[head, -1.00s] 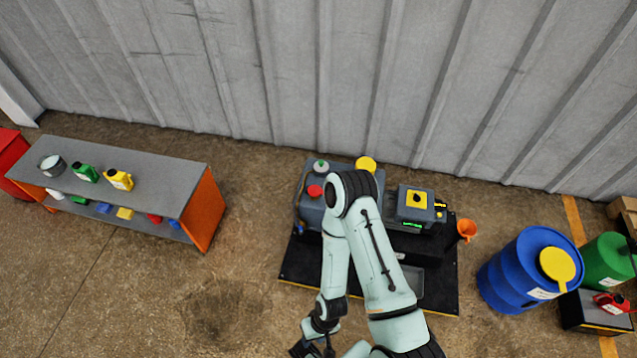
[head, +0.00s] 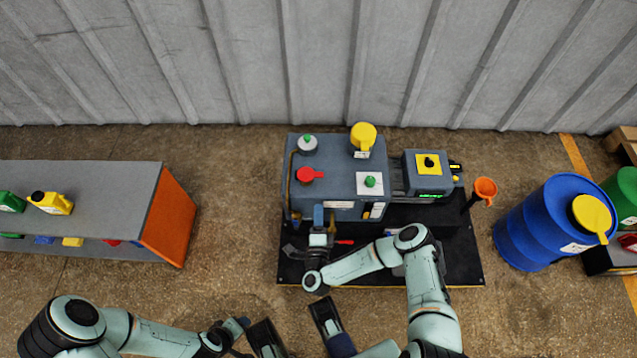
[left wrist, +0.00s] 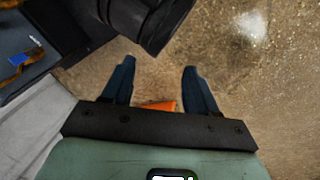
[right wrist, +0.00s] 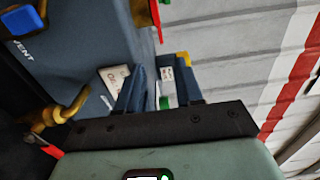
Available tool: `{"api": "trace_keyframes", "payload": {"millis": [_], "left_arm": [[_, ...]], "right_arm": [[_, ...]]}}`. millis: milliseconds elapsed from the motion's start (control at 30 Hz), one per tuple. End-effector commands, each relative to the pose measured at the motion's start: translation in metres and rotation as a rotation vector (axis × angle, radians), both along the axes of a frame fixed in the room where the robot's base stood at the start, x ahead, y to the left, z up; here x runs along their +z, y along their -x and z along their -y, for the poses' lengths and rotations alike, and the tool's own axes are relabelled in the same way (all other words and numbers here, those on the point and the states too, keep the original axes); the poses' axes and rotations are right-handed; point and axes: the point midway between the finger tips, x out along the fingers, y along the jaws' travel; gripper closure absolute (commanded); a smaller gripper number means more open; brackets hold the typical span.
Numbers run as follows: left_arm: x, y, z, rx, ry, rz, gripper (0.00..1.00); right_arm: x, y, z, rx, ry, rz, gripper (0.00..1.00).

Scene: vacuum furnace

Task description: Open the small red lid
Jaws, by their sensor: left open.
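The small red lid (head: 306,174) lies on top of the grey-blue machine (head: 335,180), near its left front, with its tab toward the right. It looks shut. A red edge at the top of the right wrist view (right wrist: 157,18) may be part of it. My right gripper (head: 324,215) is at the machine's front face, a little below and in front of the lid, not touching it. Its fingers (right wrist: 162,85) stand apart with nothing between them. My left gripper is low in the head view, partly unclear; its fingers (left wrist: 154,80) are wide apart and empty.
A yellow lid (head: 363,136), a grey cap with a green knob (head: 307,144) and a green knob (head: 370,181) surround the red lid. An orange funnel (head: 485,188) and blue barrel (head: 545,225) stand right. A shelf (head: 110,200) stands left, with bare floor between.

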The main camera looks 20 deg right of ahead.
Motion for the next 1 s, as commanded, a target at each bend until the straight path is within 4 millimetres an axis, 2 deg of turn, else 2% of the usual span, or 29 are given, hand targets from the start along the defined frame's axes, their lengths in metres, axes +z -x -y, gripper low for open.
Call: {"api": "trace_keyframes", "payload": {"millis": [167,400,600,800,1000], "left_arm": [[-0.008,-0.010,-0.005,0.011,-0.013,0.025,0.42],[-0.023,-0.029,-0.016,0.033,-0.040,0.075,0.42],[-0.042,-0.006,-0.019,0.032,-0.036,-0.001,0.42],[-0.049,0.003,-0.020,0.032,-0.033,-0.033,0.42],[-0.049,0.004,-0.020,0.034,-0.033,-0.037,0.42]], "right_arm": [[0.000,-0.025,0.013,-0.002,0.004,0.001,0.64],[0.000,-0.072,0.036,-0.001,0.004,0.000,0.64],[-0.001,-0.101,0.049,0.002,0.004,-0.002,0.64],[0.001,-0.114,0.054,0.004,0.003,-0.003,0.64],[0.001,-0.115,0.055,0.004,0.003,-0.004,0.64]]}}
